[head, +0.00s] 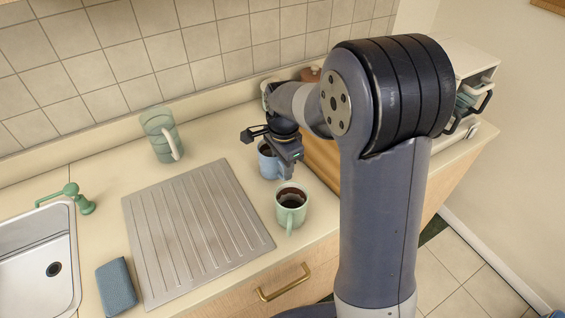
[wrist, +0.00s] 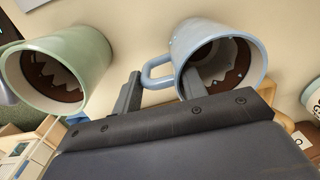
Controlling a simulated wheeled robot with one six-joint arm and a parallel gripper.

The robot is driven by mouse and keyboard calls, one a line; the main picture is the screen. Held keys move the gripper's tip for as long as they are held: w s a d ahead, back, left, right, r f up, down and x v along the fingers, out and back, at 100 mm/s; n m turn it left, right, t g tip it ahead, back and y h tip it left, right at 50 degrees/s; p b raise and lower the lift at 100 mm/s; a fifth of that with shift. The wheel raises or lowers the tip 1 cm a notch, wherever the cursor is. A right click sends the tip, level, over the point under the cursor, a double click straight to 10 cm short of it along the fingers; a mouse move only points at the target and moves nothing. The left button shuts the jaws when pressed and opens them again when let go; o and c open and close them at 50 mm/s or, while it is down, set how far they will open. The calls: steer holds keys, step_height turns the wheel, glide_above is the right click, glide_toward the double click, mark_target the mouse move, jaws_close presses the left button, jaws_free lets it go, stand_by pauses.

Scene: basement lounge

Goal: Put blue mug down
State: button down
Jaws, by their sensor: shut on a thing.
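The blue mug (head: 268,162) is upright at the counter, right of the ribbed drainboard, with dark contents. My gripper (head: 284,148) is shut on it and partly covers it. In the wrist view, the blue mug (wrist: 222,50) has one finger of my gripper (wrist: 160,92) reaching inside its rim and the other outside, beside the handle. I cannot tell whether its base touches the counter. A green mug (head: 291,206) with dark contents stands just in front of it; it also shows at left in the wrist view (wrist: 62,72).
The drainboard (head: 195,230) lies to the left, with a sink (head: 30,265), green tap (head: 75,197) and blue sponge (head: 117,284) beyond. A green pitcher (head: 160,136) stands behind it. A wooden board (head: 322,158) lies close on the right. Bare counter shows behind the drainboard.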

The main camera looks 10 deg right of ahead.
steer(key=shift+f, duration=0.2)
steer(key=c, duration=0.8)
jaws_free()
steer(key=shift+c, duration=0.2)
step_height(320, 180, up, 12)
steer(key=shift+r, duration=0.2)
steer(key=shift+s+d, duration=0.1)
